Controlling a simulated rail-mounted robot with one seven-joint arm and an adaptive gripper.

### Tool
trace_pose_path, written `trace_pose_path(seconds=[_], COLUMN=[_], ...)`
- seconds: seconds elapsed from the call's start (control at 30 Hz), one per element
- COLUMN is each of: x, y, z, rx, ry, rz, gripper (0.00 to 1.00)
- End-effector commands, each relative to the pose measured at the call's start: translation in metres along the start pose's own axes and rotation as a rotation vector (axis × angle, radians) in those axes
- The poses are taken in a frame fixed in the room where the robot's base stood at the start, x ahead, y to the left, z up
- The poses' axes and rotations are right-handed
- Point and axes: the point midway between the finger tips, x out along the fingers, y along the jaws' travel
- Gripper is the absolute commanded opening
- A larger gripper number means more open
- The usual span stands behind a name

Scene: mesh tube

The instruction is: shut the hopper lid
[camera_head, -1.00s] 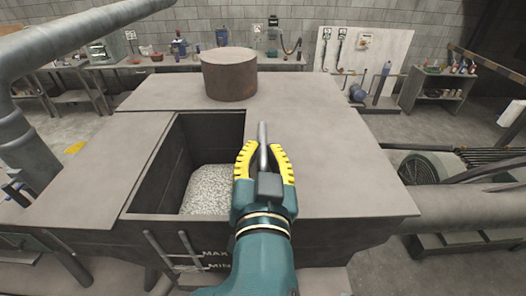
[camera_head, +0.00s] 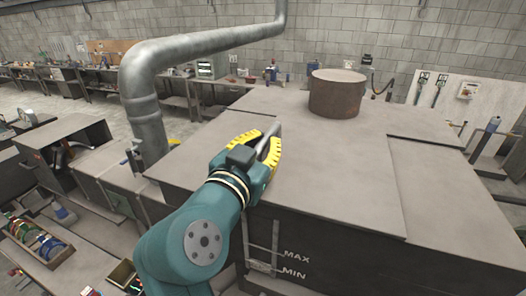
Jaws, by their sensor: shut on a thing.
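The hopper (camera_head: 350,248) is a large dark metal box with MAX and MIN marks on its front wall. Its lid (camera_head: 325,175) is a flat grey-brown plate lying over the top, with its right edge showing as a step. No opening and no pellets show; part of the lid's left side is hidden behind my gripper. My gripper (camera_head: 270,148), with yellow fingers, is shut on the lid's grey bar handle (camera_head: 272,138) near the lid's left end.
A thick grey pipe (camera_head: 146,108) rises close to the left of the hopper. A rusty cylinder (camera_head: 337,96) stands on the hopper top at the back. Benches and an open-fronted cabinet (camera_head: 62,140) stand to the left.

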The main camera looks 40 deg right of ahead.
Motion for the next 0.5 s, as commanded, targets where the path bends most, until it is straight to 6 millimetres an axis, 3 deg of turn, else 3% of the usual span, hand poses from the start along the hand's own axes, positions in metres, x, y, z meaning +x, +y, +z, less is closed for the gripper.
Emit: trace_pose_path(seconds=[0.33, 0.37, 0.5], x=[0.0004, 0.0004, 0.0006], y=[-0.005, -0.0052, -0.0046], z=[0.0012, 0.0013, 0.0015], rx=[-0.001, -0.001, -0.001], ry=[0.0, 0.0, -0.001], rz=[-0.01, -0.011, -0.009], gripper=[0.0, 0.15, 0.42])
